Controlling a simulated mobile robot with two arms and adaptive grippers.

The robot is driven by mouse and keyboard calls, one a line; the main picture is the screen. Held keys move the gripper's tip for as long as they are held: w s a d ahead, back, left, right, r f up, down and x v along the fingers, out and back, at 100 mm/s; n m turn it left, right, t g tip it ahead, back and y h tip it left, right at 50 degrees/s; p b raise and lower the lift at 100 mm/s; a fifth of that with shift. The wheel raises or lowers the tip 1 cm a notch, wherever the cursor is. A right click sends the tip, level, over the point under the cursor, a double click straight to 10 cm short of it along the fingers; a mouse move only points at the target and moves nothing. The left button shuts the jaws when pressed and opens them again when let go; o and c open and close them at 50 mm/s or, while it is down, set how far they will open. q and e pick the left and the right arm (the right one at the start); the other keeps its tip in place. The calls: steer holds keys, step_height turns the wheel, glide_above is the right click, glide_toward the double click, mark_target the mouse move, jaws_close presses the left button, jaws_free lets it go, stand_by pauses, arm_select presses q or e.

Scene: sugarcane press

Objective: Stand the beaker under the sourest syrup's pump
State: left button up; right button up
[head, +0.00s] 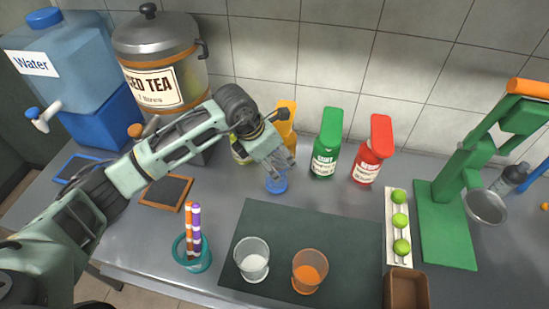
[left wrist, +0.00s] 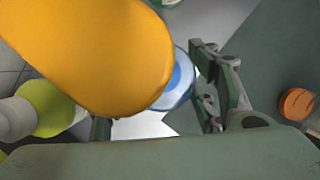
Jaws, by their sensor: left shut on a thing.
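A small blue-tinted beaker (head: 277,183) is at the fingertips of my left gripper (head: 268,160), low over or on the counter; I cannot tell which. The gripper is shut on it, in front of the orange-topped syrup bottle (head: 287,118). In the left wrist view the beaker (left wrist: 180,82) is partly hidden under the large orange top (left wrist: 95,50), beside a finger (left wrist: 215,85). A green syrup bottle (head: 326,145) and a red one (head: 372,150) stand to the right. A yellow-green bottle (head: 240,152) is half hidden behind my arm. Label details are too small to read. My right gripper is out of view.
A dark mat (head: 290,225) holds a clear glass (head: 251,260) and an orange cup (head: 309,270). Limes (head: 399,220) and a green press (head: 445,215) stand right. A teal straw holder (head: 195,262), tea dispenser (head: 160,60) and water jug (head: 50,60) stand left.

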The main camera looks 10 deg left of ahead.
arm_select(q)
steer(key=shift+f, duration=0.75)
steer(key=o, duration=1.7)
steer(key=shift+c, duration=0.2)
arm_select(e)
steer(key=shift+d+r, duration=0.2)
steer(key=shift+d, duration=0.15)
